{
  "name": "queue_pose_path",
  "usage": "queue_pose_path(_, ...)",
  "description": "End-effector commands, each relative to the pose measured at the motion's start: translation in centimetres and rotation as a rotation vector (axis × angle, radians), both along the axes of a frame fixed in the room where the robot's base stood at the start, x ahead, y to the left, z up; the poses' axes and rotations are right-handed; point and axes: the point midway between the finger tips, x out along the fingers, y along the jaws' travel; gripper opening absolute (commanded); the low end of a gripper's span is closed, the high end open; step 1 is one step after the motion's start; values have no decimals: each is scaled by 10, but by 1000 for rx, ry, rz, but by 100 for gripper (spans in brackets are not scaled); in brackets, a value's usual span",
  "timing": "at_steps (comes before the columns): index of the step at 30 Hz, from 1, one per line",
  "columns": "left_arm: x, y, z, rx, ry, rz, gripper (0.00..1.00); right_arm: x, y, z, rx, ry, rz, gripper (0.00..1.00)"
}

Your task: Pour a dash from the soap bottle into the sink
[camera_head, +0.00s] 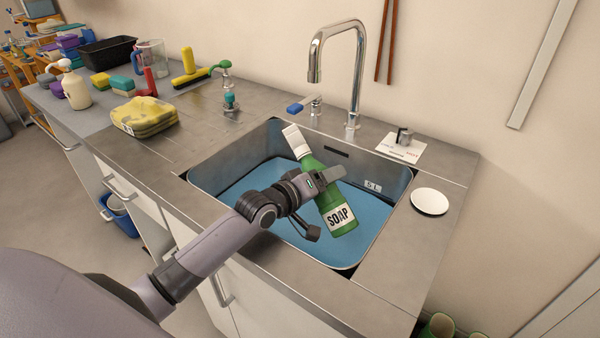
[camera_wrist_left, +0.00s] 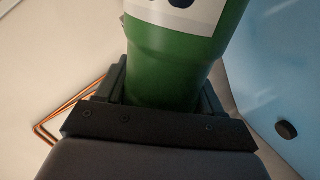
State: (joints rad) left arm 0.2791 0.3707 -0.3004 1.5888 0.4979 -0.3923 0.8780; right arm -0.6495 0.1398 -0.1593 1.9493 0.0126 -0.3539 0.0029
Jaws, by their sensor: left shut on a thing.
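The green soap bottle (camera_head: 339,217) has a white cap and a white SOAP label. It is over the blue-lined sink (camera_head: 240,195), tilted with its cap up and to the left in the head view. My left gripper (camera_head: 325,181) is shut around the bottle's body and holds it. In the left wrist view the green bottle (camera_wrist_left: 170,75) fills the space between the fingers, with part of its label at the top. The blue sink wall (camera_wrist_left: 275,60) shows at the right there. No liquid shows leaving the bottle. My right gripper is not in view.
A chrome faucet (camera_head: 350,60) rises behind the sink. A white round dish (camera_head: 429,201) lies on the right rim. A yellow sponge cloth (camera_head: 144,116), a cream pump bottle (camera_head: 75,88) and a black tray (camera_head: 107,52) stand on the left counter.

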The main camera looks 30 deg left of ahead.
Motion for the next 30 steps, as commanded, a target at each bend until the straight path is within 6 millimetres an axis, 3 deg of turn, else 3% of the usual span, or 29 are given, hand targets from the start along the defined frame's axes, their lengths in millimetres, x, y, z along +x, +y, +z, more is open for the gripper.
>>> queue_pose_path(30,0,-2,1,-57,22,0,18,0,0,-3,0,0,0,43)
